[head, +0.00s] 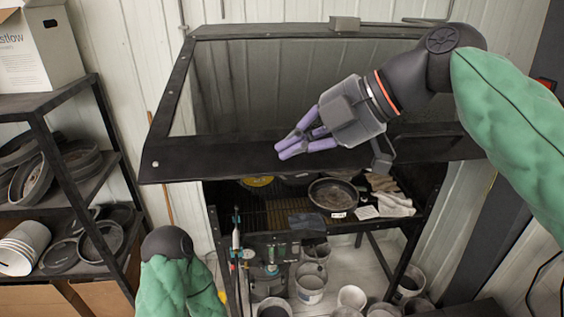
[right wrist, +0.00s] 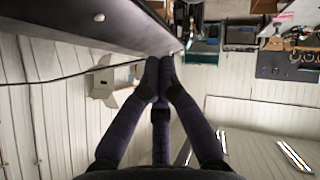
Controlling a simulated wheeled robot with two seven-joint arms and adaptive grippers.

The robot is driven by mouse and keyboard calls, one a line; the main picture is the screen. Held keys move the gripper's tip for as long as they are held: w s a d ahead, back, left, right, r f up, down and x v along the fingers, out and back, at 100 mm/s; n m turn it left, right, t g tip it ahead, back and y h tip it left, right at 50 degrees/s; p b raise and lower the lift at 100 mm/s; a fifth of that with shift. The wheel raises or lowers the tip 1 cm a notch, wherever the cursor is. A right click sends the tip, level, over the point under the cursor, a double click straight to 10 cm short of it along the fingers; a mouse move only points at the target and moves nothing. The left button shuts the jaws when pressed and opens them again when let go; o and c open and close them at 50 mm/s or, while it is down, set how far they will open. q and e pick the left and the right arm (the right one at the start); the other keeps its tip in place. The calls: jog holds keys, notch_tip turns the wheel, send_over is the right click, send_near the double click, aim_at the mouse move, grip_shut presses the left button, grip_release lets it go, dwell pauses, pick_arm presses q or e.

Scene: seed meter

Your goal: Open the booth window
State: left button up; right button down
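The booth window (head: 215,157) is a dark-framed pane, swung up and tilted outward over the booth opening. My right gripper (head: 282,148) has purple fingers and overlaps the window's lower frame bar in the head view. In the right wrist view its fingertips (right wrist: 160,65) are drawn together with nothing visible between them. The window's dark edge (right wrist: 95,22) runs close beside the fingertips there; I cannot tell whether they touch. My left arm shows at the bottom left in the head view, but its gripper is out of view.
Inside the booth are a round pan (head: 333,194) and a pale cloth (head: 394,204). Several buckets (head: 311,283) stand below. A black shelf (head: 62,150) with dark pans and a white box (head: 38,45) stands at the left.

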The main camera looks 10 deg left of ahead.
aim_at(262, 174)
jog(key=f, duration=0.1)
jog(key=w+a+f, duration=0.1)
jog(key=f, duration=0.1)
jog(key=w+a+f, duration=0.1)
jog(key=shift+f, duration=0.35)
jog(key=shift+s, duration=0.1)
jog(key=w+a+f+n+t+b, duration=0.1)
jog(key=w+f+b, duration=0.2)
jog(key=f+b, duration=1)
jog(key=shift+w+a+f+t+y+b, duration=0.2)
jog(key=shift+w+t+y+b, duration=0.2)
jog(key=shift+b, duration=0.45)
jog(key=shift+r, duration=0.1)
